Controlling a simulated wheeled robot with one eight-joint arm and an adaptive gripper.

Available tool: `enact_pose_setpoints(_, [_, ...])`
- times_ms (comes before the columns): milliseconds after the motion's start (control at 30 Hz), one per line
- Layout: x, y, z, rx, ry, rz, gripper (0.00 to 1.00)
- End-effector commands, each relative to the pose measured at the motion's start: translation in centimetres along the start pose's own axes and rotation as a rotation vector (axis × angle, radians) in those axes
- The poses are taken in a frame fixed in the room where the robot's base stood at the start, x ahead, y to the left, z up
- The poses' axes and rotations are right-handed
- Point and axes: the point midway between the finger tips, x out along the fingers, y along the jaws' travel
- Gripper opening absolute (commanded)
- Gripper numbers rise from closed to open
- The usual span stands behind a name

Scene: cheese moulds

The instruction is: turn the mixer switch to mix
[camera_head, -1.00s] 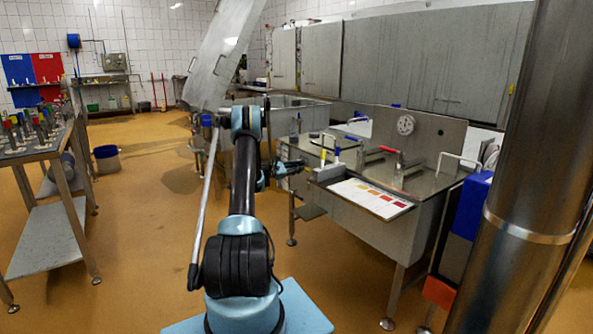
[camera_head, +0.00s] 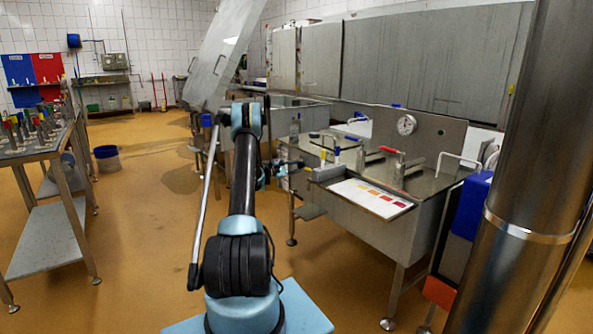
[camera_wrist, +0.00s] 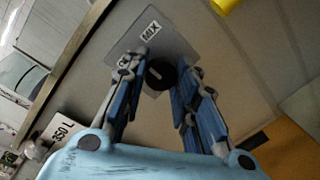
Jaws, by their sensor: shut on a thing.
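The mixer switch is a round black knob (camera_wrist: 161,73) on a grey metal plate (camera_wrist: 174,45) in the wrist view. A white label reading MIX (camera_wrist: 150,30) is on the plate above the knob. A second small label is partly hidden by the left finger. My gripper (camera_wrist: 158,86) has its fingers on either side of the knob and is shut on it. A small light mark shows on the knob, but its exact setting is hard to tell. In the head view my gripper (camera_head: 287,168) is at the left end of the steel vat (camera_head: 365,230); the knob is hidden there.
A red-handled lever (camera_head: 388,150), a gauge (camera_head: 406,124) and a colour chart (camera_head: 370,198) are on the vat. A blue-and-orange unit (camera_head: 470,205) stands at the right. A steel table (camera_head: 45,245) with several tools is at the left. The floor between is open.

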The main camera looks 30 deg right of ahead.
Motion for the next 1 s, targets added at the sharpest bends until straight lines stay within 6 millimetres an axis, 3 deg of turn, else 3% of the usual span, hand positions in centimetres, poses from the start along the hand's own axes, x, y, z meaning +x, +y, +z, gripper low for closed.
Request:
enact_pose_setpoints(500, [0.00, -0.23, 0.14, 0.395, 0.026, -0.019, 0.03])
enact_pose_setpoints(1000, [-0.02, -0.26, 0.07, 0.505, 0.036, -0.024, 0.03])
